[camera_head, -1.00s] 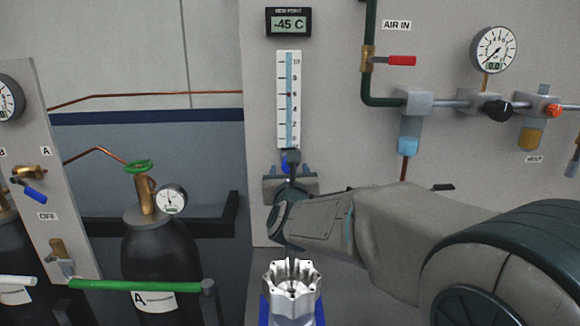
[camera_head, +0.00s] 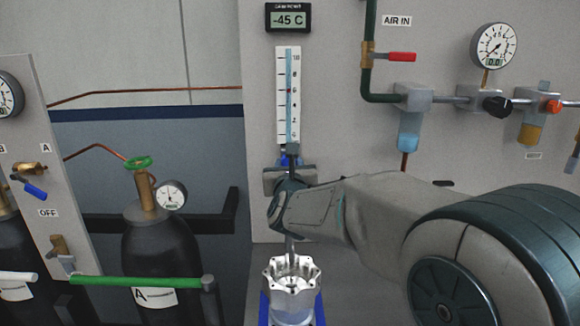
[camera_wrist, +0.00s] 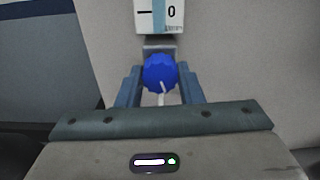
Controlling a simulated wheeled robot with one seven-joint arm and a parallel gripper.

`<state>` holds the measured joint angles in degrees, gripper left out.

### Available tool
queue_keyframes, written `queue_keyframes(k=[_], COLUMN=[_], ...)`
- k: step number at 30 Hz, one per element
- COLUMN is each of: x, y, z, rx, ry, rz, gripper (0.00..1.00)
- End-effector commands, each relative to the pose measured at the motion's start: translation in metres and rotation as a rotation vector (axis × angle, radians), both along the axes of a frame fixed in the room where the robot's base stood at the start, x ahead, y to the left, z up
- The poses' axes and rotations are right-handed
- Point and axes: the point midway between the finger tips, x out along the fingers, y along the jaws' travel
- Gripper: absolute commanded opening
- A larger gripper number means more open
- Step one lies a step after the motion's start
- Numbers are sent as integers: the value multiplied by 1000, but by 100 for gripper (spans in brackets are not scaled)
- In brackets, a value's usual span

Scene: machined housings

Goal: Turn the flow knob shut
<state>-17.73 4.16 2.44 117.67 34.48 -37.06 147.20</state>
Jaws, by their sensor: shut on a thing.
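The flow knob (camera_wrist: 159,73) is blue with a ribbed rim, and its white pointer line points down and slightly right in the wrist view. It sits just below the white flow scale (camera_head: 283,110), whose red float is about at 6. My gripper (camera_wrist: 160,88) is shut on the knob, one finger on each side of it. In the head view, my gripper (camera_head: 288,172) covers most of the knob, and only a bit of blue shows.
A dew point display (camera_head: 289,18) reads -45 C above the scale. A machined metal housing (camera_head: 292,280) stands below my gripper. A red-handled air valve (camera_head: 400,57) is at upper right, and a gas cylinder (camera_head: 160,250) stands at left.

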Motion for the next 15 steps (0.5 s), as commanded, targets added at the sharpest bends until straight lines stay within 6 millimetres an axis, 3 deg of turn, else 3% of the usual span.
queue_keyframes(k=[15], x=[0], y=[1], z=[-4], rx=[-327], ry=[-4], rz=[1], gripper=[11])
